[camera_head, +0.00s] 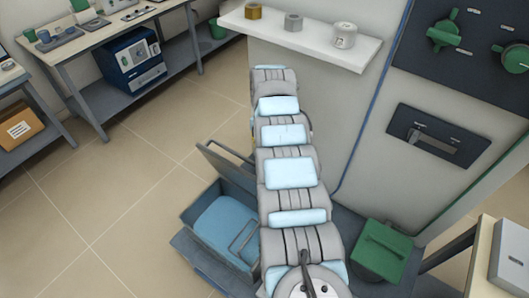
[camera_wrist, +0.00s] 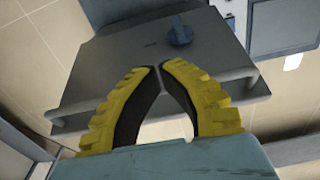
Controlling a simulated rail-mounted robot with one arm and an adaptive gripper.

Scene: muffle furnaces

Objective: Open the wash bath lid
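In the head view, an open-topped grey-blue bath (camera_head: 188,212) with a light blue surface inside stands low, left of my arm. A grey panel (camera_head: 228,165) stands tilted up behind it, and a thin bar loop (camera_head: 243,236) shows at its right side. In the wrist view, my gripper (camera_wrist: 160,67) has yellow fingers with black pads, their tips almost meeting. They lie over a grey panel (camera_wrist: 120,70) with a blue knob (camera_wrist: 180,32) and a bar handle (camera_wrist: 238,97). I see nothing clearly held between the pads; the handle's middle is hidden. The head view does not show my gripper.
A green box (camera_head: 381,250) stands right of my arm. A shelf (camera_head: 300,38) with small metal pieces is on the wall, near a dark panel with green knobs (camera_head: 443,32). A workbench (camera_head: 95,40) is at upper left. Tiled floor (camera_head: 110,195) is open at left.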

